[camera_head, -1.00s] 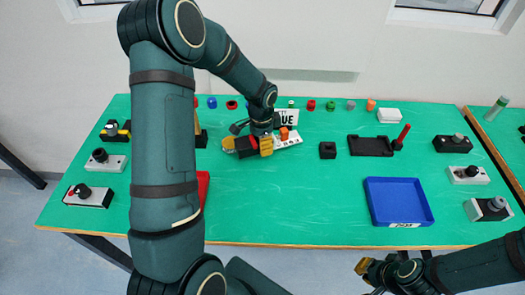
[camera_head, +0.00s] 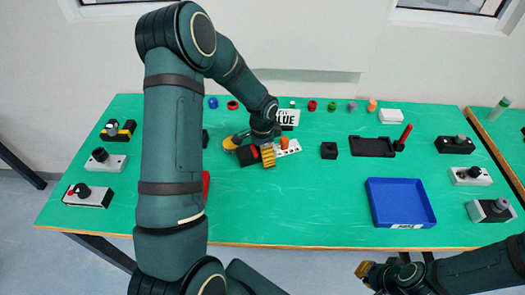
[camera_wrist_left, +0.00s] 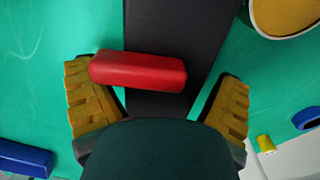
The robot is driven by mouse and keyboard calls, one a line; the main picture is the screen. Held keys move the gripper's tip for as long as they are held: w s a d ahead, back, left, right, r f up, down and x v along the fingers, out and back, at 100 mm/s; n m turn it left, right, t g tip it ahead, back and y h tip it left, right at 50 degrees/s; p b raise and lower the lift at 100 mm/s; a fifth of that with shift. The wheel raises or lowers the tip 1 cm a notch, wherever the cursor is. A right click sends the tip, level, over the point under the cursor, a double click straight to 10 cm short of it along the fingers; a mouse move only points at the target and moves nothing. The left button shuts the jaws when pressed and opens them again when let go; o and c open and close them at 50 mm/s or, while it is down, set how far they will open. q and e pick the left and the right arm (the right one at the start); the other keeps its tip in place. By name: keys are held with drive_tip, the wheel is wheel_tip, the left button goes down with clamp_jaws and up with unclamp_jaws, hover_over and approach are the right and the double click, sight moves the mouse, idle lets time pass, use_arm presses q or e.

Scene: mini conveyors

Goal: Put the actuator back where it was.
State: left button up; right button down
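A red, rounded bar (camera_wrist_left: 138,71) lies across a black flat strip (camera_wrist_left: 170,30) in the left wrist view; I take it to be the actuator, though no label shows. In the head view the red bar (camera_head: 256,150) is a small patch on a dark block. My left gripper (camera_head: 249,150) is over it, and its yellow fingers (camera_wrist_left: 159,100) stand apart on both sides of the strip. The bar's left end overlaps the left finger; its right end is clear of the right finger. My right gripper (camera_head: 366,270) is at the front, off the table, its fingers unclear.
A blue tray (camera_head: 400,202), black tray (camera_head: 371,146) and red stick (camera_head: 404,132) are at right. The green table's (camera_head: 300,205) front middle is clear.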

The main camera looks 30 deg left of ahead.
use_arm(q)
drive_tip(key=shift+r, duration=0.5)
wheel_tip(320, 180, up, 11)
drive_tip(key=p, duration=0.2)
drive_tip(key=shift+r, duration=0.2)
